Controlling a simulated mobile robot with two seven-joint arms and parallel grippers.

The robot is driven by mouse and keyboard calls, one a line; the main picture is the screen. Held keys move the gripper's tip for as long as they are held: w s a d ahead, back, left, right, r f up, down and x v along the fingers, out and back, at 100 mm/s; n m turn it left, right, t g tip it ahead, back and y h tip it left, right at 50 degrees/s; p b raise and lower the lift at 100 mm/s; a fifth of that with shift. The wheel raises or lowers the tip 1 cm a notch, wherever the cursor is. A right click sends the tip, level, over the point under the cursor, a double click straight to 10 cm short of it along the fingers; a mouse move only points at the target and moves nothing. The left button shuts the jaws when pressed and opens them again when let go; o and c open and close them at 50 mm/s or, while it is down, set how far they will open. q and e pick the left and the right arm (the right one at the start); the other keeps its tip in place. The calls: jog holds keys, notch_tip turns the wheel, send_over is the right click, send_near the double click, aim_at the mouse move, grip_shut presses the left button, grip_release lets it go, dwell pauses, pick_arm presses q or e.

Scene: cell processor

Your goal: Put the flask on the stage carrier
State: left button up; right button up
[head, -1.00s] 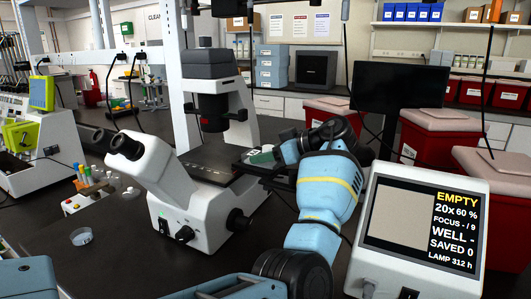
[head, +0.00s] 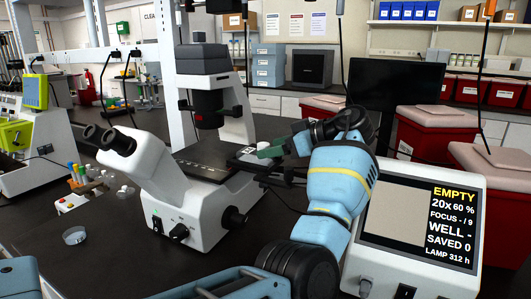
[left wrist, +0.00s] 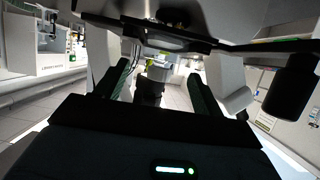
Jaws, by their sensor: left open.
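The microscope (head: 190,200) stands on the dark bench with a flat black stage (head: 205,165). My left gripper (head: 268,151) is open, with green finger pads, at the right edge of the stage. In the left wrist view its two fingers (left wrist: 158,85) stand apart, and I make out no flask held between them. A small pale object (head: 246,150) lies just left of the fingertips at the stage's right side; it may be the flask on the carrier, but it is too small to tell. My right gripper is not in view.
A monitor unit (head: 420,225) reading "EMPTY" stands right of my left arm. A rack of coloured tubes (head: 85,178) and a small round dish (head: 75,236) are on the left. Red bins (head: 440,150) stand behind.

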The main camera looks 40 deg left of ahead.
pick_arm(q)
jog(key=shift+v, duration=1.6)
